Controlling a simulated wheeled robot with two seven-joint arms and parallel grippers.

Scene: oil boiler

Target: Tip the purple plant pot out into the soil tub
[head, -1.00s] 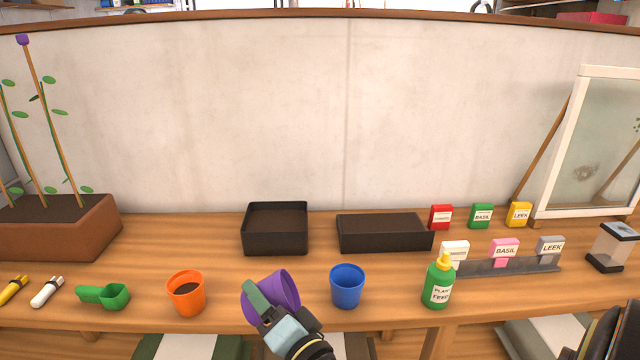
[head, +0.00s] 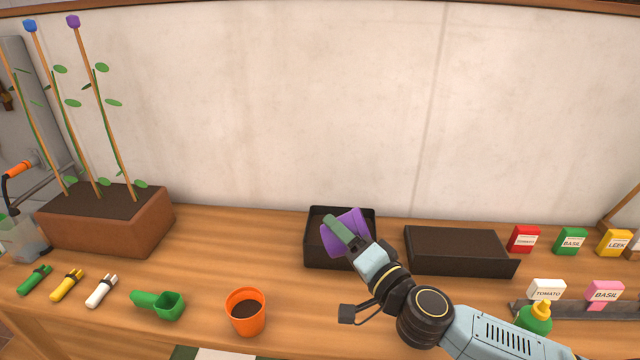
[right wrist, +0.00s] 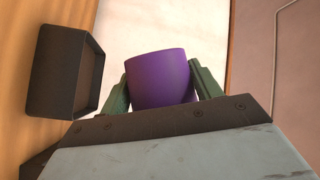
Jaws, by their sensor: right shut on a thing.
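My right gripper (head: 345,235) is shut on the purple plant pot (head: 350,226), with green fingers on either side of it. In the head view the tilted pot overlaps the square black soil tub (head: 318,260). It looks held above the tub, but its exact height is unclear. The pot also shows between the fingers (right wrist: 162,88) in the right wrist view (right wrist: 162,65). The inside of the pot is hidden in both views. Soil shows in the tub around the pot. My left gripper is not in view.
A shallow black tray (head: 460,266) stands right of the tub. An orange pot (head: 246,318), green scoop (head: 165,305) and brown planter (head: 110,232) stand to the left. A green bottle (head: 535,320) stands at right.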

